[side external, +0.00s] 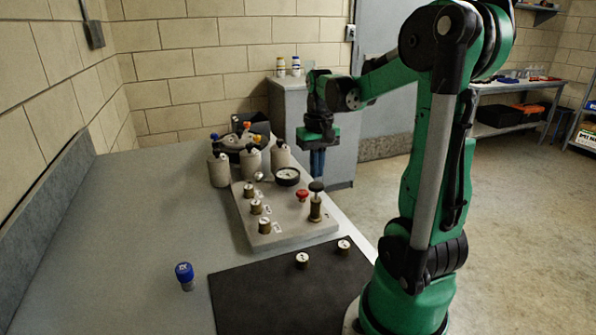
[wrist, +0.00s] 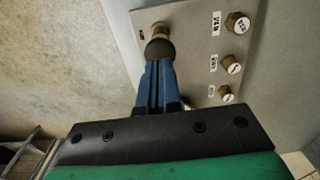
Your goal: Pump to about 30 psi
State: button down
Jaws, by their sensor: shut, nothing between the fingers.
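The grey panel (side external: 285,228) on the bench carries a dial gauge (side external: 287,175), a red knob (side external: 302,195) and a brass pump with a round black knob (side external: 316,186). The gauge reading is too small to tell. My gripper (side external: 317,175) is shut and empty, its blue fingers pointing down just above the black knob in the side view. In the wrist view, the fingertips (wrist: 158,64) overlap the near edge of the black knob (wrist: 159,52), with the brass body (wrist: 158,29) beyond. I cannot tell whether they touch it. The gauge is not seen in the wrist view.
Several labelled brass fittings (side external: 264,226) line the panel's left side. Grey bottles (side external: 219,171) stand behind it. A black mat (side external: 270,293) with two brass fittings lies in front. A blue-capped item (side external: 185,275) stands on the left, where the bench is mostly clear.

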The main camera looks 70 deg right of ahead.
aim_at(316, 184)
jog(key=shift+f, duration=2)
jog(key=shift+r, duration=2.2)
jog(key=shift+f, duration=0.15)
jog(key=shift+r, duration=0.2)
jog(key=shift+r, duration=2.5)
